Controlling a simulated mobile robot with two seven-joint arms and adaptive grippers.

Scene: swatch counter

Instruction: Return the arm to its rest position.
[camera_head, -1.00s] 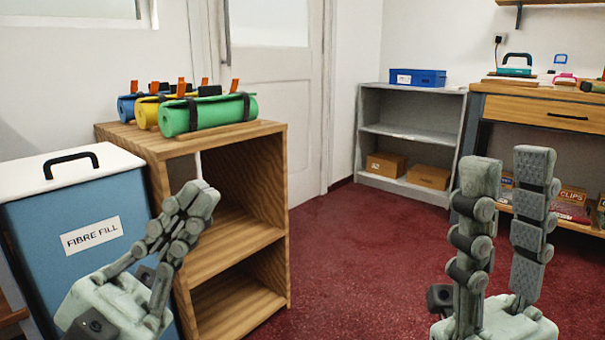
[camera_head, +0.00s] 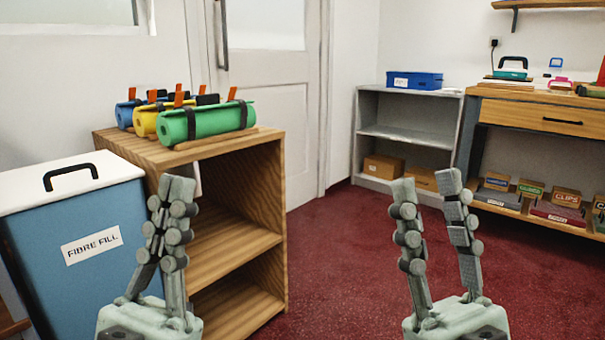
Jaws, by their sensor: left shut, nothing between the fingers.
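My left gripper (camera_head: 177,188) is shut and empty. It points upward in front of the wooden shelf unit's left side and the blue bin. My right gripper (camera_head: 428,182) is open, its two fingers apart and pointing up, with nothing between them. It stands over the red floor in the picture, in front of the grey shelf. Neither gripper holds anything, and both arms are mostly below the picture's edge.
A wooden shelf unit (camera_head: 262,158) carries green (camera_head: 207,121), yellow (camera_head: 146,121) and blue rolls on top. Left of it stands a blue bin labelled FIBRE FILL (camera_head: 92,246). A grey shelf (camera_head: 408,133) and a workbench (camera_head: 530,109) stand behind. Red floor (camera_head: 335,255) between is clear.

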